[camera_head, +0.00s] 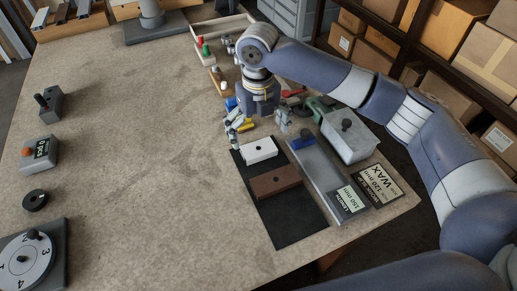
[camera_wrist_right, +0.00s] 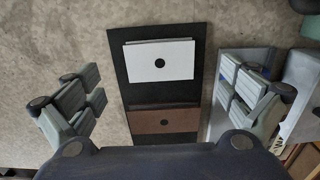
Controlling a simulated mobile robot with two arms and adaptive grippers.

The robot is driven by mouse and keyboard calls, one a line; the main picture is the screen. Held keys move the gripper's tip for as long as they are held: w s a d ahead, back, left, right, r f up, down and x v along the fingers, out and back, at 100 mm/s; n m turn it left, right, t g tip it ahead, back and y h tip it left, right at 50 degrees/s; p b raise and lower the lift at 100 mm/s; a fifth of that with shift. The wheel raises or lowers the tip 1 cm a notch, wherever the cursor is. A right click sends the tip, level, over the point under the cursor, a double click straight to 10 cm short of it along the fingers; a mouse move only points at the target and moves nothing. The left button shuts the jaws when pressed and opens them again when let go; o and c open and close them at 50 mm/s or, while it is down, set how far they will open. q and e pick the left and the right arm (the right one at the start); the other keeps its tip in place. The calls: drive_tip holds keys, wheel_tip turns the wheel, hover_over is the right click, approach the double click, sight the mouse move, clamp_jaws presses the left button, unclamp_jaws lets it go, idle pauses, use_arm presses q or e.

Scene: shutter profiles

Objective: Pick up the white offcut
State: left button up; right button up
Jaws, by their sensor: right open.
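The white offcut (camera_head: 259,150) is a small white block with a dark round spot on top. It lies on the far part of a black mat (camera_head: 297,228), beyond a brown block (camera_head: 275,181). In the right wrist view the white offcut (camera_wrist_right: 159,60) lies between and ahead of the open fingers, with the brown block (camera_wrist_right: 164,121) nearer. My right gripper (camera_head: 259,126) points down above the table just beyond the offcut, open and empty. It also shows wide open in the right wrist view (camera_wrist_right: 165,95). My left gripper is not in view.
Right of the mat are a grey tray (camera_head: 315,172) with a label, a grey box (camera_head: 349,136) with a knob and a WAX card (camera_head: 375,183). Coloured small items lie close around the right gripper. The table's middle (camera_head: 150,150) is clear.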

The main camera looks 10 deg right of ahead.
sight(259, 145)
wheel_tip(259, 145, down, 4)
drive_tip(key=shift+s+r+p, duration=0.1)
drive_tip(key=shift+s+p, duration=0.05)
drive_tip(key=shift+p, duration=0.3)
drive_tip(key=shift+d+f, duration=0.1)
drive_tip(key=shift+f, duration=0.45)
drive_tip(key=c, duration=1.1)
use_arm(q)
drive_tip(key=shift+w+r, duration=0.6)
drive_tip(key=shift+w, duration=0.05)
use_arm(e)
drive_tip(key=shift+c, duration=0.2)
